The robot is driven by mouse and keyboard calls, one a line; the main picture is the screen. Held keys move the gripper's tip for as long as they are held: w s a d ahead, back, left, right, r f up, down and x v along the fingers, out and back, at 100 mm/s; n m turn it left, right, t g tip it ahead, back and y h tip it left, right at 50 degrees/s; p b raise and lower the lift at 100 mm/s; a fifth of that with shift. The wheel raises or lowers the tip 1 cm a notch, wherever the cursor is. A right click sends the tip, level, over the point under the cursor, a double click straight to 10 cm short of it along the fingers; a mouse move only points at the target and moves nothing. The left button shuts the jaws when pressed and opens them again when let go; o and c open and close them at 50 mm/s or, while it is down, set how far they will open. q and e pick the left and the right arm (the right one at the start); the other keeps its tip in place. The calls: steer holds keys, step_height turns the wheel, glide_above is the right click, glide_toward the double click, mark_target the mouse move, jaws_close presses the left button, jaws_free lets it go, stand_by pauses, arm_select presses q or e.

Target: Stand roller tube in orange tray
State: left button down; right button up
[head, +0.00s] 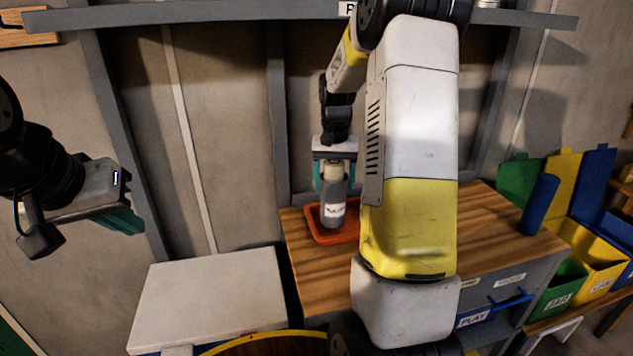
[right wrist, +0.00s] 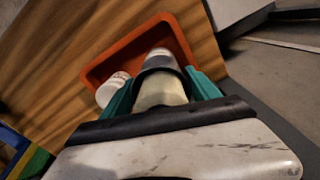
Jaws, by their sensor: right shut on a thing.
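The roller tube (head: 333,190), cream above and grey below, is upright in my right gripper (head: 333,178), which is shut around its upper part. Its lower end is inside the outline of the orange tray (head: 322,237) on the wooden bench; I cannot tell whether it touches the floor of the tray. In the right wrist view the tube (right wrist: 160,92) has a dark ring, and its far end lies over the tray (right wrist: 128,50). A white patch with dark print shows low on the tube in the head view. My left gripper (head: 120,215) is far left, away from the bench.
A blue cylinder (head: 539,204) stands at the right of the wooden bench top (head: 490,215). Green, yellow and blue bins (head: 595,270) are at the right. A white rounded piece (right wrist: 113,89) shows by the tray. A white-topped box (head: 210,295) is at front left. My right arm hides part of the bench.

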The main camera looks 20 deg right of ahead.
mark_target(334, 162)
steer(key=shift+f, duration=0.8)
steer(key=o, duration=1.8)
step_height(334, 162, up, 8)
steer(key=shift+f, duration=0.2)
steer(key=s+a+r+n+t+y, duration=0.1)
steer(key=s+a+r+t, duration=0.1)
steer(key=s+a+r, duration=0.3)
steer(key=s+a+r+n+t, duration=0.1)
steer(key=s+a+r, duration=0.15)
steer(key=s, duration=0.45)
steer(key=s+a+n+t+y, duration=0.1)
steer(key=s+a, duration=0.4)
steer(key=s, duration=0.6)
steer(key=shift+s+n+t, duration=0.35)
steer(key=shift+n+t, duration=0.55)
steer(key=shift+t, duration=0.2)
